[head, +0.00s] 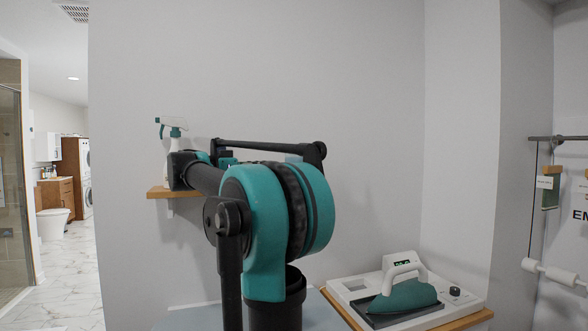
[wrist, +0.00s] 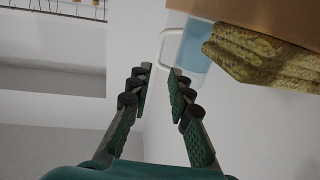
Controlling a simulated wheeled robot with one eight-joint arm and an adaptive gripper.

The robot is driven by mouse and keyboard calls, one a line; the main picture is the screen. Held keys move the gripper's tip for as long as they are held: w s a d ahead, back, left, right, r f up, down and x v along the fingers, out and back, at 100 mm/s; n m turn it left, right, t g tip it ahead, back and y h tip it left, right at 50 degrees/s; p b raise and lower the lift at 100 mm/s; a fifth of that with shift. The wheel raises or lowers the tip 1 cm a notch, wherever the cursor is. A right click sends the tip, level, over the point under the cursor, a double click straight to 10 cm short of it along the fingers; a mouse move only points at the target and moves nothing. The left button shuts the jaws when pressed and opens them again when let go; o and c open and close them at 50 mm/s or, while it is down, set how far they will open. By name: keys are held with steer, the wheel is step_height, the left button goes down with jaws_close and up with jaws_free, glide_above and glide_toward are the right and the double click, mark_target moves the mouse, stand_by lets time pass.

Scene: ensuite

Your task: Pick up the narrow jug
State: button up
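In the wrist view, a light blue vessel (wrist: 196,50) with a white loop handle stands at the edge of a wooden shelf (wrist: 285,22). It looks like the narrow jug, but only part of it shows. My gripper (wrist: 160,72) is open and empty, its two dark fingers apart. The fingertips point toward the handle side, and the handle shows just beyond them; I see no contact. In the head view, a small pale blue patch (head: 293,158) behind my arm may be the same jug. My arm hides most of the shelf and the gripper there.
A yellow sponge-like block (wrist: 262,58) lies beside the vessel on the shelf. A white and teal spray bottle (head: 172,128) stands at the left end of the wall shelf (head: 157,193). A steam iron (head: 404,296) sits on its base at lower right. Walls stand close behind.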

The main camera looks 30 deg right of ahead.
steer(key=d, duration=0.5)
steer(key=s+d, duration=0.1)
steer(key=d, duration=0.9)
steer(key=shift+s+r, duration=0.1)
steer(key=shift+s, duration=0.05)
jaws_close()
